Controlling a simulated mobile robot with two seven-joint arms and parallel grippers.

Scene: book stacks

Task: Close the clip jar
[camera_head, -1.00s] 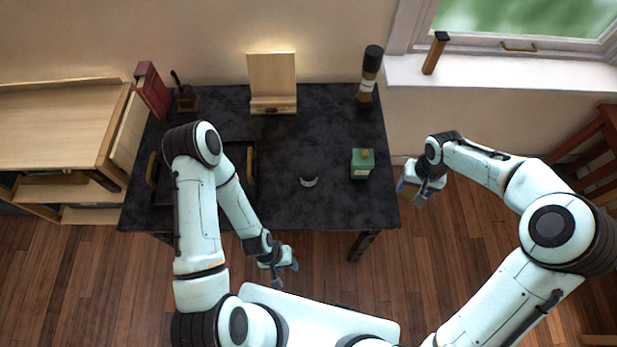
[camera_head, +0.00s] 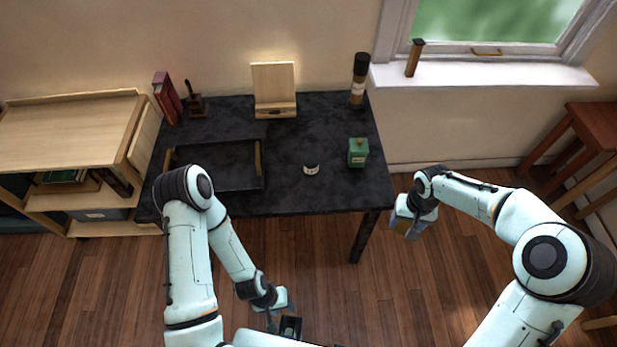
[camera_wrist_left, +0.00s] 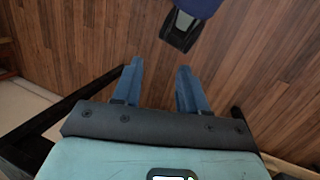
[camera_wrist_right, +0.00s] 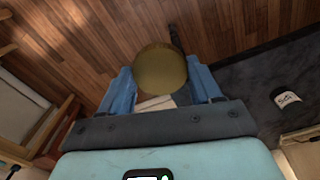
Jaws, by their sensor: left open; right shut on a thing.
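A small round white-labelled jar (camera_head: 311,169), which looks like the clip jar, stands on the black table (camera_head: 300,193) right of its middle. Its label also shows in the right wrist view (camera_wrist_right: 287,98); whether its top is open is too small to tell. My right gripper (camera_head: 402,224) is off the table's right end, shut on a round olive-gold disc (camera_wrist_right: 160,68), which may be the jar's lid. My left gripper (camera_head: 284,299) is open and empty, low in front of the table; its spread fingers (camera_wrist_left: 159,88) show in its wrist view.
A black tray (camera_head: 215,165) lies on the left. A wooden stand (camera_head: 274,88), a dark-capped bottle (camera_head: 359,80) and red books (camera_head: 167,98) line the back. A shelf (camera_head: 70,130) adjoins left. Front floor is clear.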

